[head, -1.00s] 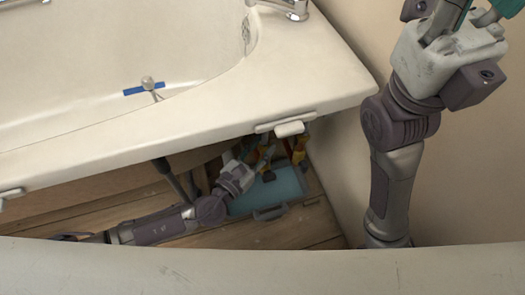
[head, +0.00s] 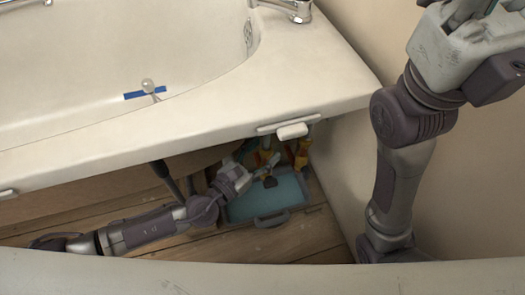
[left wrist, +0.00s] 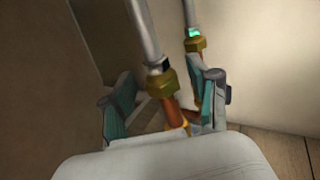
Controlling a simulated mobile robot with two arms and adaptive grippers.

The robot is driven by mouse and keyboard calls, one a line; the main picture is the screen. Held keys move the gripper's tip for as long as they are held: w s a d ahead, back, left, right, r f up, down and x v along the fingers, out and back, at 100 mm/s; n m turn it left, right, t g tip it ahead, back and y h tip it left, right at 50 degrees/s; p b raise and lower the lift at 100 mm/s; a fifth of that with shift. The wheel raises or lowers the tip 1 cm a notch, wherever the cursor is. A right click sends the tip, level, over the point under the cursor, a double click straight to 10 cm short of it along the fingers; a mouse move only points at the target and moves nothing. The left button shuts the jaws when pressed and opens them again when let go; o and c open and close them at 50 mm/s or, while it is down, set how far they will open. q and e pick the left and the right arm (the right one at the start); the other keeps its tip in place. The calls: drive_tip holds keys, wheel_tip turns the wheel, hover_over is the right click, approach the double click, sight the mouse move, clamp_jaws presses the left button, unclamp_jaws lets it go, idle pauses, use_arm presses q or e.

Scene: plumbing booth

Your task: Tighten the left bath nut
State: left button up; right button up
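In the left wrist view, the left bath nut (left wrist: 160,84) is a brass hex nut at the lower end of a grey hose, above a copper pipe. My left gripper (left wrist: 166,98) is open, its teal-padded fingers on either side of this nut, with visible gaps between nut and pads. A second brass nut (left wrist: 195,44) stands farther back to the right, with a green-lit piece above it. In the head view my left gripper (head: 262,166) is low under the bath rim; the nuts are not clear there. My right gripper (head: 474,8) is cut off at the top right.
The bath (head: 190,125) overhangs my left arm. A plain wall (head: 345,165) closes the right side.

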use_arm(q)
drive_tip(key=v, duration=1.2)
idle(0.4)
